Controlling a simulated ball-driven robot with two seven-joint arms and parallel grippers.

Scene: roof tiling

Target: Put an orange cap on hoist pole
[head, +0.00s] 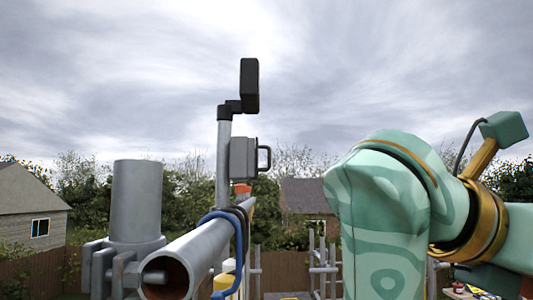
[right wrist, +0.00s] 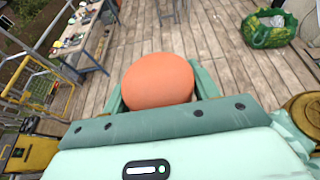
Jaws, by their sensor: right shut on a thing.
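An orange cap (right wrist: 158,80), rounded and smooth, sits between the pale green fingers of my right gripper (right wrist: 157,84) in the right wrist view. The gripper is shut on it, above a plank deck. In the head view a grey tube (head: 205,245), which looks like the hoist pole, runs away from me with its open, rusty-brown end facing me. No cap covers this near end. Blue and dark rope loops hang around the tube farther along. My right arm fills the right side of the head view, and its gripper is hidden there. My left gripper is in neither view.
A thick upright grey post (head: 137,200) with clamps stands beside the tube. Behind is a thin mast with a black box (head: 249,85) and a grey box (head: 243,158). In the right wrist view are a workbench (right wrist: 88,45), a green bag (right wrist: 269,30), yellow framing (right wrist: 38,80) and bare deck (right wrist: 215,40).

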